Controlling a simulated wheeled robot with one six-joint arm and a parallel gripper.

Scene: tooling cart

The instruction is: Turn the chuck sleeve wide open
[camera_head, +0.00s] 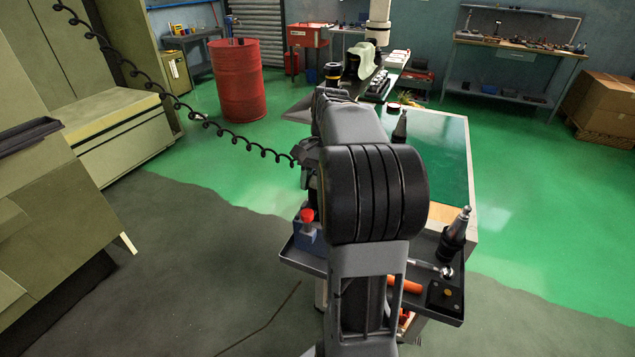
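A dark upright tool holder with a silver tip (457,232) stands at the right end of the tray on the tooling cart. A second dark conical holder (400,127) stands on the cart's green top (436,150), partly behind my arm. I cannot tell which of them, if either, carries the chuck sleeve, or how far open it is. My arm rises through the middle of the view and reaches away over the cart. My gripper is hidden behind my own arm links, so its fingers and anything between them do not show.
The dark tray (302,262) holds a blue block with a red knob (307,222), a wrench (430,267) and an orange handle (405,286). A coiled black hose (205,122) hangs across the left. A red drum (240,80) stands behind. Green floor is clear at right.

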